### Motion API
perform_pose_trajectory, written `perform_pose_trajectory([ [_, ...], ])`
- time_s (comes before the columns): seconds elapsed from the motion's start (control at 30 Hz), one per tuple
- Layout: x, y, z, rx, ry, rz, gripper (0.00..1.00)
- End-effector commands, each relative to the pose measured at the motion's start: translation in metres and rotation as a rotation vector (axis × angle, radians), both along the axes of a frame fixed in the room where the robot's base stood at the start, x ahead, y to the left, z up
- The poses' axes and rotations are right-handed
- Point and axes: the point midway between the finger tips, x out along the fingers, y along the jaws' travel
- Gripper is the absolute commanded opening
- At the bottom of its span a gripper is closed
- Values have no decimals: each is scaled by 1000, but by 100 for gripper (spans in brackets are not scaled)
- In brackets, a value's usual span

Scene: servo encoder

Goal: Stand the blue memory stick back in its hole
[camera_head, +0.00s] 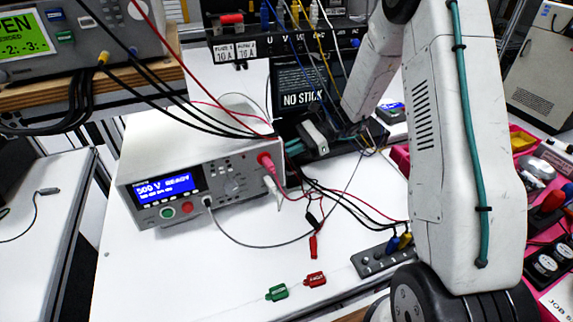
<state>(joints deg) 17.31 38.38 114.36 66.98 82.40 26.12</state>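My arm comes down from the top right, and my gripper (293,147) is at the centre, in front of the dark display unit and just right of the white tester. Two teal tips seem to point left, close together; whether they are open or hold anything is too small to tell. The dark display (303,99) behind it reads "NO STICK". I cannot make out a blue memory stick or its hole for certain. A small white and blue thing (392,110) shows partly behind my arm; I cannot tell what it is.
The white tester (235,160) reads "500 V READY", with red and black leads running right. A green tag (277,292) and a red tag (315,279) lie on the white table. A grey socket strip (372,260) lies near my arm; a pink tray (545,205) is at right.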

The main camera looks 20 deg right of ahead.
Motion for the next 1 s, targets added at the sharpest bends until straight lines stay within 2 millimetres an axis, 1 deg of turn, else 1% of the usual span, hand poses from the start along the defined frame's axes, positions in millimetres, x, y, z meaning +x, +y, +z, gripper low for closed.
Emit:
perform_pose_trajectory([
  [0.1,0,0,-1,0,1,0,0],
  [0.13,0,0,-1,0,1,0,12],
  [0.17,0,0,-1,0,1,0,20],
  [0.2,0,0,-1,0,1,0,31],
  [0.23,0,0,-1,0,1,0,34],
  [0.47,0,0,-1,0,2,0,34],
  [0.57,0,-4,0,-1,1,-1,34],
  [0.67,0,-17,5,0,-1,-3,34],
  [0.9,0,-56,17,-1,-1,-3,34],
  [1.0,0,-67,20,0,-1,-2,34],
])
